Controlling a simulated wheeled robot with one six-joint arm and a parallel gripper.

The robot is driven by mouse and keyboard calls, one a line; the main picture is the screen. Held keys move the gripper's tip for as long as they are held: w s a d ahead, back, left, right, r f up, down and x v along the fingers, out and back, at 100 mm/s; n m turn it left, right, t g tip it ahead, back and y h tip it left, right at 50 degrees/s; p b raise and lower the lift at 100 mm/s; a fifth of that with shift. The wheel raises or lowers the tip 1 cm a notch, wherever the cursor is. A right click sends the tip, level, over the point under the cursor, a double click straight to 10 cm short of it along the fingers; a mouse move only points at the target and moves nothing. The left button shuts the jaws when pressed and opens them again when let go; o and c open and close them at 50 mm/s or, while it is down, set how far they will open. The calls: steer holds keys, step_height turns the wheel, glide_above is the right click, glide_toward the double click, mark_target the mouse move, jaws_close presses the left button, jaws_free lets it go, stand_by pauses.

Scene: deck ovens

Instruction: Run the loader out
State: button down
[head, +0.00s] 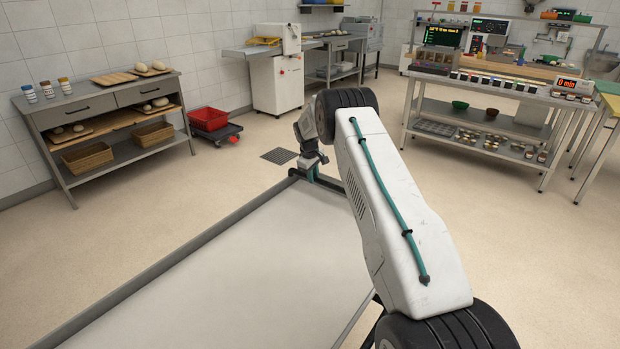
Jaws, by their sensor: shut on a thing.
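The loader (225,275) is a long pale flat sheet in a grey frame, reaching from the bottom of the head view up to the middle. My arm passes in front of its right side and hides part of it. My gripper (313,174) is at the loader's far end, at the dark bar (331,183) there. It is shut on the loader at this bar. The fingers are small in the view and partly covered by my wrist.
A steel bench (95,103) with dough and baskets stands at the left wall. A red crate (208,118) sits on a low dolly. A white machine (276,82) stands at the back, a loaded worktable (480,128) at the right.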

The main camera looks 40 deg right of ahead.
steer(key=w+d, duration=0.2)
steer(key=d, duration=0.5)
steer(key=shift+w+d+r, duration=0.15)
steer(key=shift+w+d, duration=0.05)
steer(key=shift+d, duration=0.1)
steer(key=c, duration=1.3)
jaws_free()
steer(key=shift+d, duration=0.15)
steer(key=shift+o, duration=0.2)
step_height(320, 180, up, 8)
steer(key=a, duration=0.1)
steer(key=shift+s+a+f, duration=0.25)
steer(key=shift+a, duration=0.15)
